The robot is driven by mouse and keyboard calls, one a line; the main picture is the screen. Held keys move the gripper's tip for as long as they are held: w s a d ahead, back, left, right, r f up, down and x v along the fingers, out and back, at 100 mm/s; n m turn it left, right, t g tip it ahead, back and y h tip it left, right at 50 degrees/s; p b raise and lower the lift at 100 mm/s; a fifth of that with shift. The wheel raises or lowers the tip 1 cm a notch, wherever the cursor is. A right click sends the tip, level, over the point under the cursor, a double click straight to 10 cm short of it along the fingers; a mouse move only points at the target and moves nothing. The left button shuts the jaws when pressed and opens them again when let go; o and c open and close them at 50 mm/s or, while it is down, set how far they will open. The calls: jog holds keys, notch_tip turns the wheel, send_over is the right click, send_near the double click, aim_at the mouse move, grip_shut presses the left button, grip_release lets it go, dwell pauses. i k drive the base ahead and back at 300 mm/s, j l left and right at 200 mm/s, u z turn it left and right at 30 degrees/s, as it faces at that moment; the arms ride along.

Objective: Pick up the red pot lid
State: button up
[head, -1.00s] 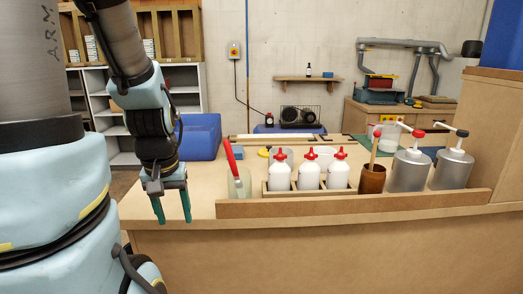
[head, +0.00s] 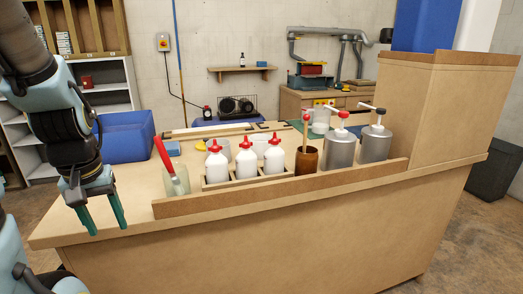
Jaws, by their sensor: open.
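Two metal glue pots stand at the right of the workbench in the head view. The nearer metal pot (head: 339,151) has a small red cap (head: 343,114) with a pale spout. The farther metal pot (head: 375,143) has a dark cap (head: 380,111). I see no separate red lid lying flat, so the red cap is the closest match. My gripper (head: 107,229) hangs at the left end of the bench, fingers apart and pointing down, empty. It is well left of the pots.
White bottles with red caps (head: 273,158) stand in a wooden rack (head: 240,180). A glass jar holding a red-handled tool (head: 163,152) stands between gripper and bottles. A brown cup (head: 306,160) stands beside the pots. A low wooden rail (head: 290,188) runs along the front. A blue bin (head: 125,137) sits behind.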

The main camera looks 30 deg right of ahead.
aim_at(260, 147)
jog(key=l+u, duration=0.2)
jog(key=u, duration=0.55)
jog(key=k+l+u, duration=0.25)
jog(key=l, duration=0.15)
jog(key=k+l+u, duration=0.1)
jog(key=l+u, duration=0.15)
jog(key=l, duration=0.15)
jog(key=k+l+u, duration=0.25)
jog(key=k+l, duration=0.3)
jog(key=l, duration=0.15)
jog(key=k+l, duration=0.25)
jog(key=l, duration=0.2)
jog(key=u, duration=0.05)
